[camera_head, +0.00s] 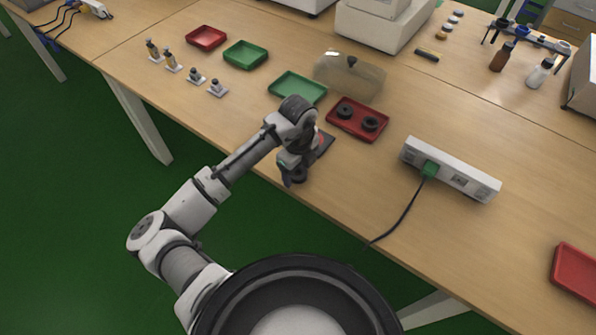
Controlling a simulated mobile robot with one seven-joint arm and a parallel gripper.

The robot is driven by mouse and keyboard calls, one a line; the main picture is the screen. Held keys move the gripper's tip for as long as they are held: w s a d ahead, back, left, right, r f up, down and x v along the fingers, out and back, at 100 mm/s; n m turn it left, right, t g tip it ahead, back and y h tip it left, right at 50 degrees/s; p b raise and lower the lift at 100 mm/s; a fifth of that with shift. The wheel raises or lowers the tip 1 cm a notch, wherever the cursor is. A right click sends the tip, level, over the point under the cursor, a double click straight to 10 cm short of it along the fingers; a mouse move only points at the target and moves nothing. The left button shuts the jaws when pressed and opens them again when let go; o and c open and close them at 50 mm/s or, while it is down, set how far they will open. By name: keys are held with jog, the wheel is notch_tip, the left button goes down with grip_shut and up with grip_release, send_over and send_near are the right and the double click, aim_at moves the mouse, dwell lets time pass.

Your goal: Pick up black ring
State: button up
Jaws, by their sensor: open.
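Two black rings lie in a dark red tray (338,124) near the middle of the table, the left ring (345,111) and the right ring (370,123), slightly apart. My gripper (294,180) points down over the front edge of the table, to the left of and nearer than the tray. It is open. A dark round shape shows by its fingertips, but I cannot tell whether it is another ring or part of the gripper. A dark flat item (325,144) with a red patch lies behind the gripper, partly hidden by my wrist.
A clear cover with a dark knob (350,75) stands behind the tray. A green tray (298,87) lies to its left. A white power strip (452,169) with a green plug and black cable lies to the right. Bare tabletop lies between the red tray and strip.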

jog(key=c, duration=1.1)
jog(key=shift+o, duration=0.2)
